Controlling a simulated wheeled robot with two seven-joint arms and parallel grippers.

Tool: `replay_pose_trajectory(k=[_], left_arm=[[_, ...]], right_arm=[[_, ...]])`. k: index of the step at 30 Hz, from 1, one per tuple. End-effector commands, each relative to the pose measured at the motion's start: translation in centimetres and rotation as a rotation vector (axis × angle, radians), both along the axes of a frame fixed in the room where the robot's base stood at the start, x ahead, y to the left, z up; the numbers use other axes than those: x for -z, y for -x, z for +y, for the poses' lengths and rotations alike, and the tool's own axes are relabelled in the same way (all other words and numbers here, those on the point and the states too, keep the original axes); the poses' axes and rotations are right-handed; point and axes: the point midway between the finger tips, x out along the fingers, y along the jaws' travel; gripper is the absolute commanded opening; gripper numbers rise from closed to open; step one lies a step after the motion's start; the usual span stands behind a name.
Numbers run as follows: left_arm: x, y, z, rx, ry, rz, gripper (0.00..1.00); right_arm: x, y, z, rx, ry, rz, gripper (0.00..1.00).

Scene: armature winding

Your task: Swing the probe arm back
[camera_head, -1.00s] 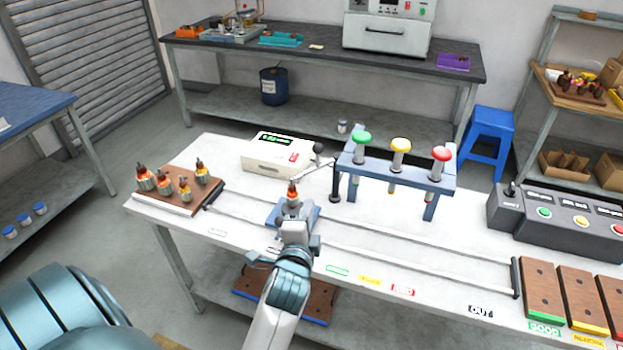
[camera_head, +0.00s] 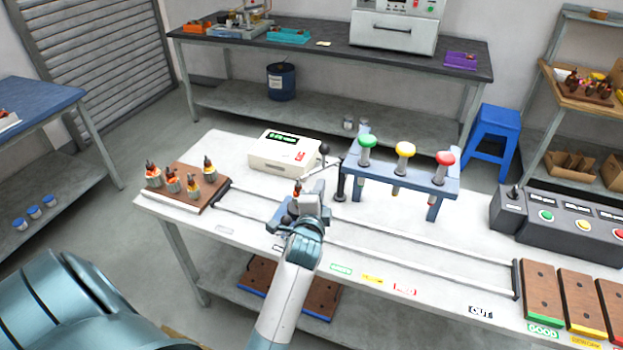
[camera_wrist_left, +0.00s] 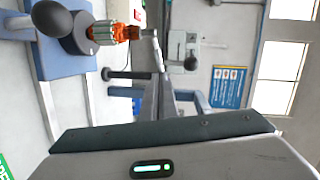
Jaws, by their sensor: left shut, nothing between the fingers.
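The probe arm (camera_head: 318,169) is a thin rod on a dark post (camera_head: 341,184), with a black ball knob (camera_head: 324,149) near its top. It reaches left toward a copper-wound armature (camera_head: 297,188) on the blue carriage (camera_head: 283,212). The wrist view shows the rod (camera_wrist_left: 156,52), the knob (camera_wrist_left: 191,63) and the armature (camera_wrist_left: 113,33) close together; contact cannot be told. My left gripper (camera_head: 312,191) is shut and empty, just right of the armature and in front of the probe arm. Its fingers (camera_wrist_left: 165,95) also show in the wrist view. My right gripper is out of view.
A white meter box (camera_head: 284,152) stands behind the carriage. A brown tray with several armatures (camera_head: 203,195) sits left. Two rails (camera_head: 420,253) run right toward brown trays.

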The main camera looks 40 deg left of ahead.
Motion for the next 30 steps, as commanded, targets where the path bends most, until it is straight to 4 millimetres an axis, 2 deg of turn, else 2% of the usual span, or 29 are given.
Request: replay_pose_trajectory(k=[3, 9, 23, 30], left_arm=[[0.0, -0.8, 1.6, -0.001, -0.003, 0.003, 0.0], [0.6, -1.4, 3.3, 0.001, -0.002, 0.002, 0.0], [0.8, -1.6, 3.9, 0.0, -0.001, 0.0, 0.0], [0.7, -1.8, 5.5, 0.001, -0.004, 0.002, 0.0]], right_arm=[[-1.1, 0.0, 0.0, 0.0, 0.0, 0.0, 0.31], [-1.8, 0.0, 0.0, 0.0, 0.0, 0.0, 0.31], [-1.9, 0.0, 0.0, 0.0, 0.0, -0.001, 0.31], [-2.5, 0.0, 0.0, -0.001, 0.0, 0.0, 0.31]])
